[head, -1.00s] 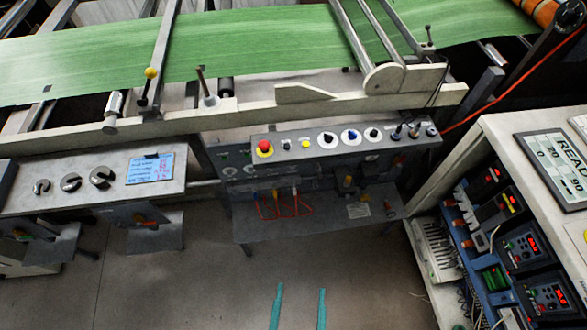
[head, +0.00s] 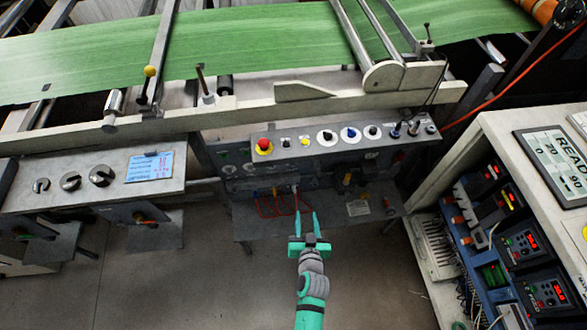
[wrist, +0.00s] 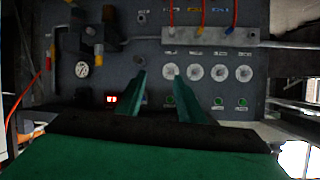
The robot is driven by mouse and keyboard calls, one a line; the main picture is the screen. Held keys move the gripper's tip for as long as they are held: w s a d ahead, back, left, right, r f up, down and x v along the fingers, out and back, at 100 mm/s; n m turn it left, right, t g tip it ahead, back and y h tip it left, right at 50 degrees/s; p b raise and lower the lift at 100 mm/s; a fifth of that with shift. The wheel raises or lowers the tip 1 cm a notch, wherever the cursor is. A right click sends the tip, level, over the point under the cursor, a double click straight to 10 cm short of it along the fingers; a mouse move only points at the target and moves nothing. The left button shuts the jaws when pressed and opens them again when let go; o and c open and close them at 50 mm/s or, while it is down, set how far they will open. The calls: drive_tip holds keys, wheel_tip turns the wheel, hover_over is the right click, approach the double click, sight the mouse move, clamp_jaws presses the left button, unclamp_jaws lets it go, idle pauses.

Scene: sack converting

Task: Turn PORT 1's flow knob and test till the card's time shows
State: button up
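My gripper (head: 306,222) is open and empty in the head view, in front of the low port panel under the machine's control box. In the wrist view its two teal fingers (wrist: 158,78) point at a grey panel (wrist: 150,50). Several round white knobs (wrist: 219,72) sit in a row right of the fingertips, the leftmost (wrist: 169,71) close to the right fingertip. Green buttons (wrist: 218,101) lie below them. Port labels are too small to read. A blue card (head: 150,167) with unreadable writing lies on the left console.
In the wrist view, a small gauge (wrist: 82,70) and a red-lit display (wrist: 112,99) are left of the fingers; coloured hoses (wrist: 203,18) run along the top. In the head view, a control box (head: 345,137) overhangs the panel; a cabinet (head: 500,140) stands right.

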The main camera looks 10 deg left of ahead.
sight(293, 165)
drive_tip(key=w+a+f, duration=0.1)
drive_tip(key=w+a, duration=0.1)
drive_tip(key=w, duration=0.5)
drive_tip(key=w+a+f+y, duration=0.1)
drive_tip(key=w+a, duration=0.1)
drive_tip(key=w, duration=0.5)
drive_tip(key=w+a+f+y, duration=0.1)
drive_tip(key=w+a, duration=0.1)
drive_tip(key=w, duration=0.5)
drive_tip(key=shift+w+a+n, duration=0.35)
drive_tip(key=shift+w+n, duration=0.05)
drive_tip(key=shift+f, duration=0.1)
clamp_jaws()
